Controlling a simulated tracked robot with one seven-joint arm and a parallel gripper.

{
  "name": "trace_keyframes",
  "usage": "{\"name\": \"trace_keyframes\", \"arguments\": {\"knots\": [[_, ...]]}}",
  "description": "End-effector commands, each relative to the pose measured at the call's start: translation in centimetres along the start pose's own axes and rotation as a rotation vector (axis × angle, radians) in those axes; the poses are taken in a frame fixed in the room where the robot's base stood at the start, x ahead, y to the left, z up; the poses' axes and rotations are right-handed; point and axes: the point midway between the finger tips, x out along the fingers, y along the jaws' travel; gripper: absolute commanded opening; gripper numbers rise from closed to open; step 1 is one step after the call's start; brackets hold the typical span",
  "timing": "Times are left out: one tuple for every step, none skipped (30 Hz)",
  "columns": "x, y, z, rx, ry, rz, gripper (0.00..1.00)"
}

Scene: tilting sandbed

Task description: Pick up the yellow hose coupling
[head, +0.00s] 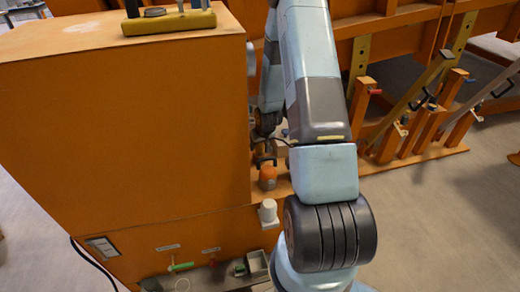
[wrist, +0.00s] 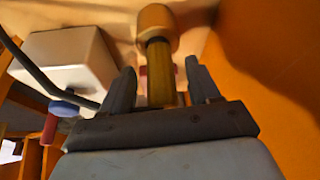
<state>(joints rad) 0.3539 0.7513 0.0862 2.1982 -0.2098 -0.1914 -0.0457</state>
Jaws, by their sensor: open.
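In the wrist view a yellow cylindrical piece with a wider tan-orange end, likely the yellow hose coupling (wrist: 161,72), shows between and beyond the two fingers of my gripper (wrist: 161,66). The fingers are apart, with a visible gap on each side of it. I cannot tell how deep it sits between them, and its near end is hidden by the gripper body. In the head view my gripper (head: 263,158) is partly hidden beside the orange cabinet, just above a small orange rounded object (head: 267,178). I cannot tell if that is the same piece.
A large orange cabinet (head: 130,120) stands close on the left of my gripper. A white cup-like object (head: 268,212) is just in front. A pale box (wrist: 65,62) and a blue-topped red handle (wrist: 56,118) are left in the wrist view. Orange framework stands behind.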

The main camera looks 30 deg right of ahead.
Motion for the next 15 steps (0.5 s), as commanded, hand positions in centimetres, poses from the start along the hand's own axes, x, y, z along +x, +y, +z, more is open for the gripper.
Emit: {"name": "trace_keyframes", "arguments": {"knots": [[0.6,-0.1,0.1,0.000,-0.002,-0.001,0.61],[0.9,-0.1,0.1,0.000,-0.002,-0.001,0.61],[1.2,-0.1,0.1,0.000,-0.002,0.000,0.61],[1.4,-0.1,0.1,0.000,-0.002,0.000,0.61],[1.6,0.0,0.1,0.000,-0.002,0.000,0.61],[1.7,0.0,0.1,0.000,-0.002,0.000,0.61],[1.8,0.0,0.1,0.000,-0.001,0.000,0.61],[1.8,0.0,0.0,0.000,-0.001,0.000,0.61],[1.8,0.0,0.0,0.000,-0.001,0.000,0.61],[1.8,0.0,0.0,0.000,-0.001,0.000,0.61],[1.8,0.0,0.0,0.000,-0.001,0.000,0.61],[1.8,0.0,0.0,0.000,-0.001,0.000,0.61],[1.8,0.0,0.0,0.000,-0.001,0.000,0.61],[1.8,0.0,0.0,0.000,-0.001,0.000,0.61],[1.8,0.0,0.0,0.000,-0.001,0.000,0.58]]}}
